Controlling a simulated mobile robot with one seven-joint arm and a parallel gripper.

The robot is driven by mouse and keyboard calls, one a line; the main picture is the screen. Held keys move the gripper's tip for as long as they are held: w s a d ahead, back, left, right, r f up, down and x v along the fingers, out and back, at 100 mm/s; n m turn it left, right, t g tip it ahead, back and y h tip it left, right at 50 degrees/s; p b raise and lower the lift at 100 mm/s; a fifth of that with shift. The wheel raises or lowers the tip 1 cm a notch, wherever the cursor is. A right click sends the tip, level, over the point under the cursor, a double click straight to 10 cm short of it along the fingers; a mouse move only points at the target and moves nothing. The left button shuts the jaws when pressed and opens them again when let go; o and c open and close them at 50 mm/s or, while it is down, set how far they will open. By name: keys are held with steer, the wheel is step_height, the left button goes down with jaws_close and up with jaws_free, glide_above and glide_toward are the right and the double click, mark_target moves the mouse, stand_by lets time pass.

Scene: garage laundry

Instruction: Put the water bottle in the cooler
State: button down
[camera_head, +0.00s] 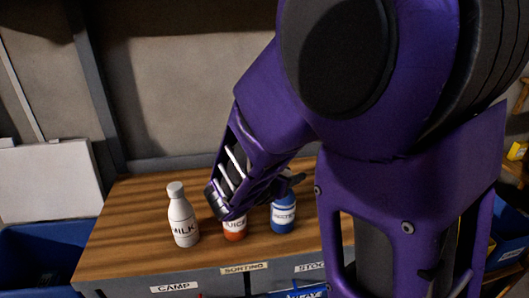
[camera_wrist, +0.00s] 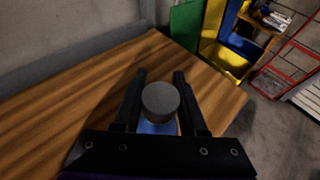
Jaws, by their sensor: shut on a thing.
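The water bottle (camera_head: 284,214) is blue with a white label and stands upright at the right of the group on the wooden table. My gripper (camera_head: 290,180) is at its top, partly hidden by my arm. In the wrist view my gripper (camera_wrist: 160,76) has a finger on each side of the bottle's round grey cap (camera_wrist: 160,98), shut on the bottle. A blue open box (camera_head: 48,252) with a white panel behind it stands left of the table; I cannot tell for sure that it is the cooler.
A white milk bottle (camera_head: 183,220) and an orange juice bottle (camera_head: 235,228) stand left of the water bottle on the table (camera_head: 130,215). The juice bottle is close to my arm. Green, blue and yellow bins (camera_wrist: 186,24) and a red rack (camera_wrist: 295,58) stand beyond the table.

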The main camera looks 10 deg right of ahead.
steer(key=shift+f, duration=0.15)
steer(key=shift+c, duration=2.3)
jaws_free()
steer(key=shift+r, duration=0.2)
steer(key=shift+s+a+r, duration=0.15)
steer(key=shift+s+a, duration=0.05)
steer(key=shift+a, duration=0.05)
steer(key=p+v, duration=0.1)
steer(key=v, duration=1)
steer(key=shift+s+p, duration=0.2)
steer(key=shift+p, duration=0.2)
